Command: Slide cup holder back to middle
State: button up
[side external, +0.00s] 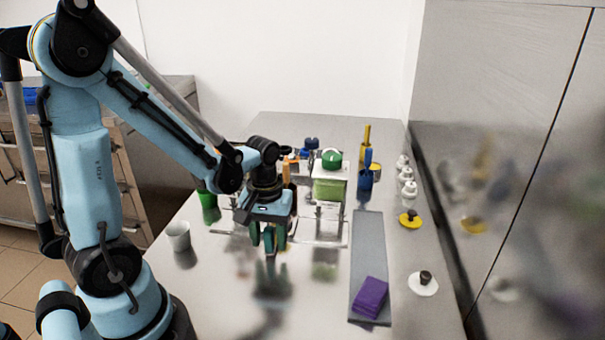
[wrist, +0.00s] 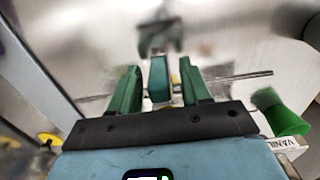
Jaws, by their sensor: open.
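My gripper (side external: 268,240) is low over the near edge of the machine in the side view, its green fingers pointing down. In the wrist view my gripper (wrist: 160,82) is open, with a finger on each side of an upright teal piece (wrist: 159,78). This piece seems to be part of the cup holder, but I cannot be sure. I cannot tell whether either finger touches it. A thin metal rod (wrist: 240,78) runs crosswise behind the fingers. In the side view the gripper hides most of this area; a thin rod (side external: 318,242) shows to its right.
A green cup (side external: 209,207) and a white cup (side external: 178,236) stand to the left. The green cup also shows in the wrist view (wrist: 280,115). A grey tray (side external: 367,240) with a purple cloth (side external: 369,296) lies to the right. The near counter is clear.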

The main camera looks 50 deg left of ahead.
notch_tip(320, 180, up, 12)
dwell(0.9)
jog(key=w+d+m+t, duration=0.1)
jog(key=d+m+t, duration=0.5)
jog(key=m, duration=0.3)
jog(key=shift+d+f+t, duration=0.25)
jog(key=shift+d+t, duration=0.1)
jog(key=shift+t, duration=0.25)
